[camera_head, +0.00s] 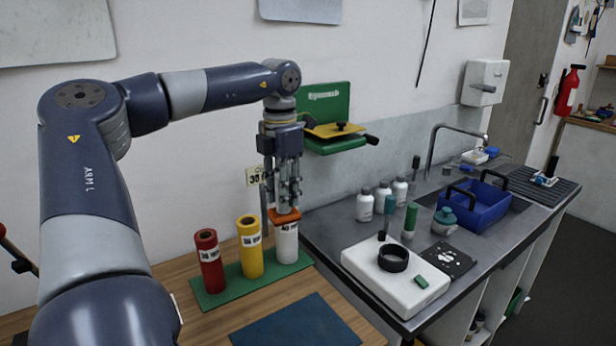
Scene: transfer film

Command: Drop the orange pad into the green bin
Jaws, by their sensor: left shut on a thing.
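The orange pad (285,216) is a small flat piece at the tips of my left gripper (283,200), which points straight down and is shut on it. The pad is right above the top of a white roll (287,244); I cannot tell whether they touch. The gripper's fingers hide part of the pad's upper side. I cannot make out a green bin for certain in this view. My right gripper is not in view.
Red (209,261) and yellow (250,248) rolls stand beside the white one on a green mat (222,296). A blue mat (300,328) lies in front. Right of them, the grey counter holds a white device (395,283), bottles and a blue caddy (472,205). A green eyewash station (325,104) is behind.

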